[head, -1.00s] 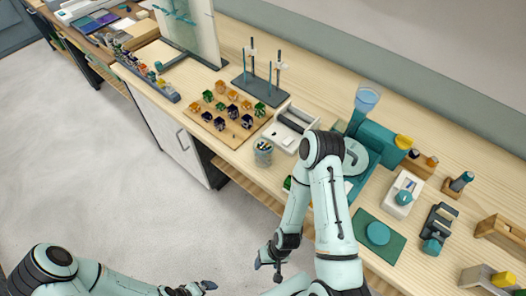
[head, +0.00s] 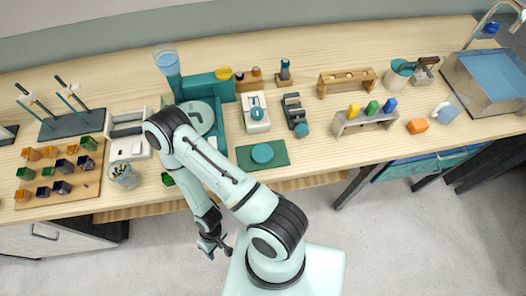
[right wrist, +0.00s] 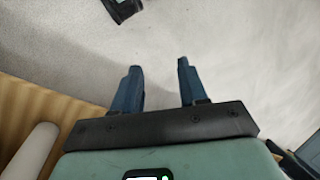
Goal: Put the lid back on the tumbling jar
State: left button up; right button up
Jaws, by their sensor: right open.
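A flat round teal disc, which looks like a lid (head: 262,153), lies on a dark green mat (head: 279,149) near the front edge of the bench in the head view. I cannot tell for sure which vessel is the tumbling jar; a pale pot with a teal rim (head: 397,80) stands far right, near the sink. My right gripper (head: 216,250) hangs in front of the bench, over the floor, apart from the disc. The right wrist view shows its two blue fingers (right wrist: 157,88) apart with nothing between them. My left gripper is out of view.
A teal machine (head: 208,88) stands behind my right arm, partly hidden. A board of coloured cubes (head: 88,190) lies left.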

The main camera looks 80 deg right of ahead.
aim_at(118, 170)
jog(key=l+z, duration=0.2)
jog(key=z, duration=2.5)
jog(key=j+u, duration=0.1)
jog(key=u, duration=0.3)
jog(key=k+j+u, duration=0.1)
jog(key=u, duration=0.25)
jog(key=j+u, duration=0.15)
jog(key=u, duration=0.25)
jog(key=j+u, duration=0.15)
jog(key=u, duration=0.25)
jog(key=k+l, duration=0.3)
jog(key=l, duration=0.2)
jog(key=k+l, duration=0.3)
jog(key=l, duration=0.2)
jog(key=i, duration=0.4)
